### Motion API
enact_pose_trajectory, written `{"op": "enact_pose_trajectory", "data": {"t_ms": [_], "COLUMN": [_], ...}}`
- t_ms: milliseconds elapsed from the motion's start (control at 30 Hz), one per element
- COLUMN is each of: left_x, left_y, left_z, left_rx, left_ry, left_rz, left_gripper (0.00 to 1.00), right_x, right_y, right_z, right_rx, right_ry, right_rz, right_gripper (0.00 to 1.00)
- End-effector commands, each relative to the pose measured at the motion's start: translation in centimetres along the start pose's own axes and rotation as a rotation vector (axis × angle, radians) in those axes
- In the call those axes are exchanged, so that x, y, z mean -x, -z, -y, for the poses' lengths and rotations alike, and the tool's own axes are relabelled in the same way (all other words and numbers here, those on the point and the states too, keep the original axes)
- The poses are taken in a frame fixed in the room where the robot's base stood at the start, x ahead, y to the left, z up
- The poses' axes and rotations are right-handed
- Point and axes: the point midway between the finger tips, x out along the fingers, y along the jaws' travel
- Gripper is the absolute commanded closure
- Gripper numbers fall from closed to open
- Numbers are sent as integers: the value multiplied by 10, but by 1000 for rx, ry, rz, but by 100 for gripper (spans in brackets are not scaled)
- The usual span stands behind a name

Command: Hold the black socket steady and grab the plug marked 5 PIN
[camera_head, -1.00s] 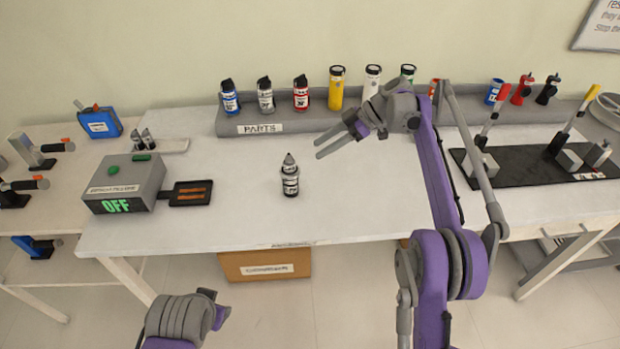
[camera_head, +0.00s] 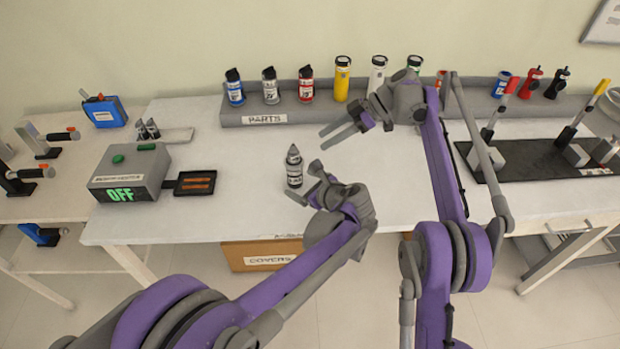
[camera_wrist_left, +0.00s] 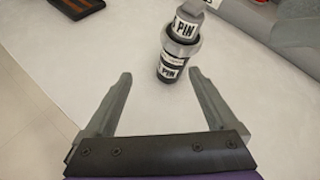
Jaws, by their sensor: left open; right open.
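The black socket (camera_head: 294,181) stands upright near the middle of the white table, and it also shows in the left wrist view (camera_wrist_left: 169,70). The grey plug (camera_head: 293,156) sits on top of it with a metal ring between them. In the left wrist view, the plug (camera_wrist_left: 187,24) bears a white label reading PIN; its number is not readable. My left gripper (camera_head: 306,183) is open just right of the socket in the head view; in its wrist view the socket stands beyond the fingertips (camera_wrist_left: 160,73). My right gripper (camera_head: 327,137) is open and empty, above and right of the plug.
A grey PARTS rack (camera_head: 266,119) with several coloured bottles runs along the back. A box reading OFF (camera_head: 128,176) with a small black tray (camera_head: 195,183) stands left. A black board with levers (camera_head: 530,160) lies right.

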Motion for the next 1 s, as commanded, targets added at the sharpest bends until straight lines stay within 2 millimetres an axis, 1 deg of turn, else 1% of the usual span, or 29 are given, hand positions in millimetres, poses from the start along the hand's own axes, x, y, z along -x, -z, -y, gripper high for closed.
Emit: {"op": "enact_pose_trajectory", "data": {"t_ms": [33, 133, 267, 367, 467, 700, 800, 900, 1000], "left_x": [0, -1, -2, -10, -24, -68, -83, -95, -103], "left_y": [3, 5, 5, 4, 2, -5, -7, -9, -10], "left_z": [9, 18, 24, 25, 24, 25, 24, 25, 25], "left_rx": [-70, -180, -248, -261, -260, -258, -258, -258, -257], "left_ry": [2, -4, -11, -14, -16, -15, -15, -14, -13], "left_rz": [36, 97, 135, 142, 142, 141, 141, 141, 140], "left_gripper": [8, 8, 8, 8, 8, 8, 8, 8, 8], "right_x": [0, 0, 0, 0, 0, 0, 0, 0, 0], "right_y": [0, 0, 0, 0, 0, 0, 0, 0, 0], "right_z": [0, 0, 0, 0, 0, 0, 0, 0, 0], "right_rx": [0, 0, 0, 0, 0, 0, 0, 0, 0], "right_ry": [0, 0, 0, 0, 0, 0, 0, 0, 0], "right_rz": [0, 0, 0, 0, 0, 0, 0, 0, 0], "right_gripper": [50, 50, 50, 50, 50, 50, 50, 50, 50]}}
